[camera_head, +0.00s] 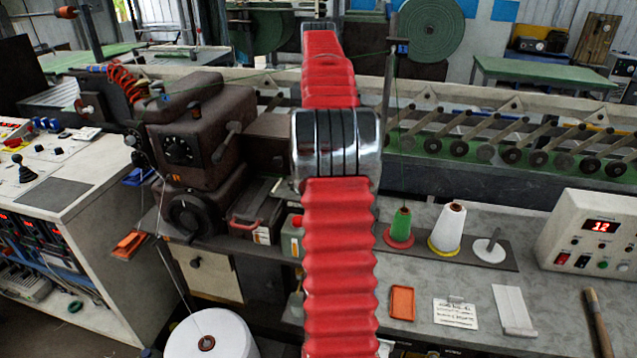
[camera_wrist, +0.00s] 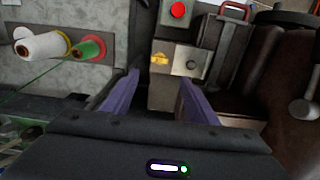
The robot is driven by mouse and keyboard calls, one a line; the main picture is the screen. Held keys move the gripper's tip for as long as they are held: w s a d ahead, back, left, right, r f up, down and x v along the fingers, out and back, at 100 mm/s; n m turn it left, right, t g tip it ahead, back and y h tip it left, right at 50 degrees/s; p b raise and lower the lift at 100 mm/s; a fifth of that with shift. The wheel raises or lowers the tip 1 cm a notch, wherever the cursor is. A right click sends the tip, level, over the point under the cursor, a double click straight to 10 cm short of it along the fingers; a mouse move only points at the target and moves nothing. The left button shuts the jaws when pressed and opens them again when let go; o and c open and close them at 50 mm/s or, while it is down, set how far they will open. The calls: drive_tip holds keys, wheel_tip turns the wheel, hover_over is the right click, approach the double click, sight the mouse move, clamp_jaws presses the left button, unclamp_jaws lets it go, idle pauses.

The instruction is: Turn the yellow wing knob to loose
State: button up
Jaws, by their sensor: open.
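The yellow wing knob (camera_wrist: 159,58) is small and sits on the face of a beige-grey box (camera_wrist: 181,86), left of a round dark knob (camera_wrist: 191,64). My gripper (camera_wrist: 158,78) shows in the wrist view as two purple fingers, apart with nothing between them. The wing knob appears just beyond the gap between the fingertips, not touched by either. The knob's exact angle is too small to read. In the head view my red arm crosses the middle, and I see neither the gripper nor the wing knob there.
A red-handled case (camera_wrist: 230,40) and brown machine housing (camera_wrist: 286,60) stand right. Green (camera_head: 401,224) and white (camera_head: 448,226) thread cones stand on the bench. An orange tray (camera_head: 402,303) lies nearer.

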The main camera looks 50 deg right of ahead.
wheel_tip(320, 180, down, 14)
drive_tip(key=shift+r, duration=0.2)
idle(0.4)
drive_tip(key=c, duration=0.9)
drive_tip(key=shift+d, duration=0.15)
drive_tip(key=shift+c, duration=0.8)
